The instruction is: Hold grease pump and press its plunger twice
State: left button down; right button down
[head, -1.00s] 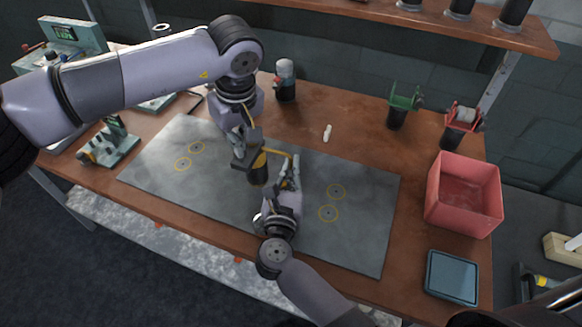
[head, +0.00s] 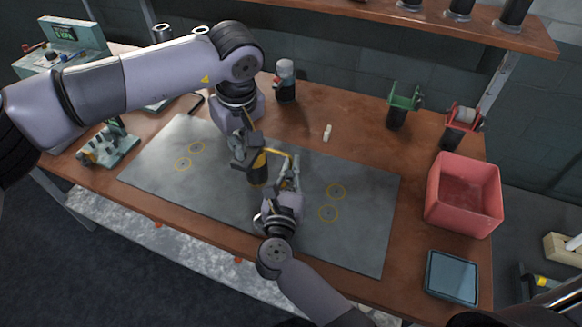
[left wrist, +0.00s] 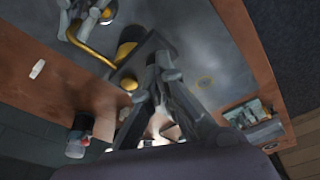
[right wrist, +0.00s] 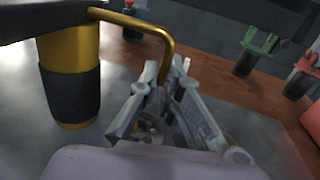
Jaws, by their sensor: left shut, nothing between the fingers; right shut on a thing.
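The grease pump (head: 258,172) stands upright over the grey mat, with a brass body, a dark band and a bent brass spout. Its body (right wrist: 68,70) is at left in the right wrist view. My right gripper (head: 292,165) is shut on the brass spout (right wrist: 165,40), which runs down between its fingers. My left gripper (head: 243,140) is shut and empty at the dark block on the pump's top. In the left wrist view its fingers (left wrist: 158,72) are beside that block (left wrist: 140,58). I cannot tell whether they touch it.
The grey mat (head: 345,235) has yellow ring marks and free room on both sides. A red bin (head: 464,196) and a blue tray (head: 452,277) are at right. A bottle (head: 285,82), a white piece (head: 327,133) and a green-topped holder (head: 401,105) stand behind.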

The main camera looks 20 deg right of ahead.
pick_arm(q)
jog(key=shift+f, duration=0.35)
jog(key=shift+r, duration=0.8)
jog(key=shift+r, duration=3.05)
notch_tip(320, 180, up, 12)
jog(key=s+d, duration=0.1)
jog(key=s, duration=0.1)
